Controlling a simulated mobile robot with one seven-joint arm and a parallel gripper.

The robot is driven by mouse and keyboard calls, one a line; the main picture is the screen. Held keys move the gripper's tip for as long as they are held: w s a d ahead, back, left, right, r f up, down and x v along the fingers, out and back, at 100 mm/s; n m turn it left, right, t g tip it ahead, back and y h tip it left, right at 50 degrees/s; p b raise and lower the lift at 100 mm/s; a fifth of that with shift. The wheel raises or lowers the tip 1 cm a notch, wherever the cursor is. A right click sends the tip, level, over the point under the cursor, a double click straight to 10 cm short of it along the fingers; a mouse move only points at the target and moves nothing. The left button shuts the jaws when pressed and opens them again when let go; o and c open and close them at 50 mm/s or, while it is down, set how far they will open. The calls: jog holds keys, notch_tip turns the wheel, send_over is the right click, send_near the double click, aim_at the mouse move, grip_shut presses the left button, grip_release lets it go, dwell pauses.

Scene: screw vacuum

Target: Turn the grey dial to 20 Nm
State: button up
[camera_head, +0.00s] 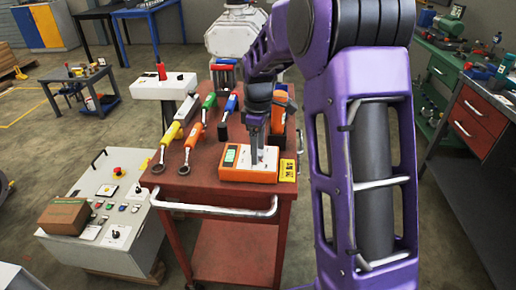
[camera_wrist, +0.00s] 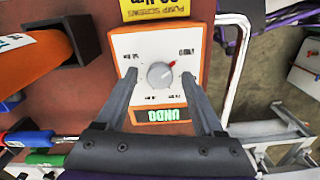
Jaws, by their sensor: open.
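The grey dial (camera_wrist: 161,75) is a round knob on the white face of an orange box (camera_wrist: 113,48). In the wrist view its red pointer mark points to the upper right. Small labels around the dial are too blurred to read surely. A display on the box (camera_wrist: 161,115) reads "UNDO". In the head view the orange box (camera_head: 236,176) lies on the red cart. My gripper (camera_head: 258,160) is above it, pointing down. In the wrist view my gripper (camera_wrist: 159,77) is open, one finger on each side of the dial, with gaps visible; whether the fingers touch the face is unclear.
A yellow label (camera_head: 287,170) reading "PUMP SCREWS", its number partly cut off, lies beside the box. The red cart (camera_head: 240,210) also holds several coloured torque tools (camera_head: 194,133) on the left and an orange tool (camera_head: 279,112) behind. A metal handle (camera_head: 215,208) runs along the front.

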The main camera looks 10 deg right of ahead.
jog(key=shift+c, duration=0.3)
grip_shut()
jog(key=shift+m, duration=0.4)
jog(key=m+p, duration=0.2)
jog(key=m, duration=0.1)
jog(key=shift+r+m, duration=0.15)
jog(key=shift+m, duration=0.25)
jog(key=m+p, duration=0.2)
jog(key=m, duration=0.3)
jog(key=m+p, duration=0.2)
jog(key=m, duration=0.3)
jog(key=shift+m, duration=0.4)
jog(key=m+p, duration=0.1)
jog(key=m, duration=0.3)
jog(key=shift+m, duration=0.3)
